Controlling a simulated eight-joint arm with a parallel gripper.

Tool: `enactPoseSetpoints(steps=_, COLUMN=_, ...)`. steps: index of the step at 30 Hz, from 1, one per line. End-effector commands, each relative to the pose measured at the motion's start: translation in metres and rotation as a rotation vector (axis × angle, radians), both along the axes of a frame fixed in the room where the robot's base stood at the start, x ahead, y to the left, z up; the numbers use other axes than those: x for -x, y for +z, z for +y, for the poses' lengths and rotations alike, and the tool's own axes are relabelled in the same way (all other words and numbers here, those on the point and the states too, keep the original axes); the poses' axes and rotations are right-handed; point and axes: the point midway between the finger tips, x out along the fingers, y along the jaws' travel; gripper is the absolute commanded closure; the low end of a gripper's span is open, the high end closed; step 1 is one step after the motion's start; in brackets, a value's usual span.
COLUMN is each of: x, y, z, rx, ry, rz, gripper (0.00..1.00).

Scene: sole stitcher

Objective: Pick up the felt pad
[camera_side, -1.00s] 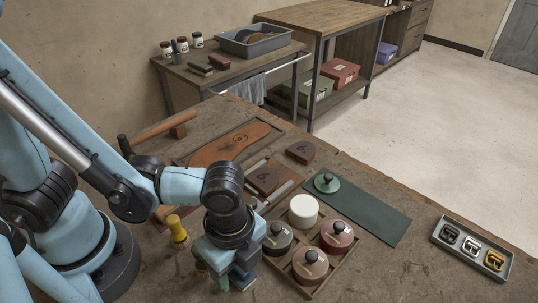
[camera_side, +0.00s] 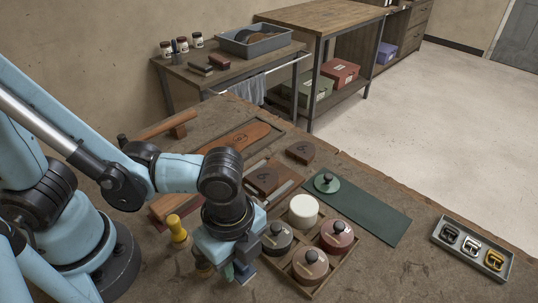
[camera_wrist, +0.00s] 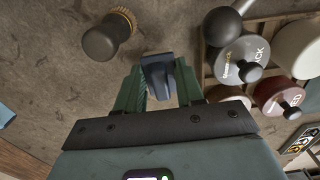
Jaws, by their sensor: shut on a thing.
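The felt pad appears to be the small dark blue block (camera_wrist: 157,72) between my gripper's (camera_wrist: 160,88) green fingers in the wrist view. A finger lies along each side of it, and a pale edge shows at its far end. In the side view my gripper (camera_side: 236,268) points down beside the tray of pots, and the blue block (camera_side: 244,273) shows at its tips. The jaws are shut on the block. Its underside is hidden, and I cannot tell how far it is clear of the bench.
A wooden tray of pots (camera_side: 310,265) stands close on the right. A yellow-handled tool (camera_side: 177,231) stands to the left. A dark round-handled brush (camera_wrist: 107,37) is near my fingers. A green knobbed lid (camera_side: 326,183) rests on a green mat (camera_side: 375,215).

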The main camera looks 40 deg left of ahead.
Motion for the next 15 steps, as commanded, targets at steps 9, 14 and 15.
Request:
enactPoseSetpoints(steps=9, x=0.000, y=0.044, z=0.000, rx=0.000, ry=0.000, rz=0.000, gripper=0.92)
enactPoseSetpoints(steps=14, x=0.000, y=0.063, z=0.000, rx=0.000, ry=0.000, rz=0.000, gripper=0.92)
enactPoseSetpoints(steps=15, x=0.000, y=0.066, z=0.000, rx=0.000, ry=0.000, rz=0.000, gripper=0.92)
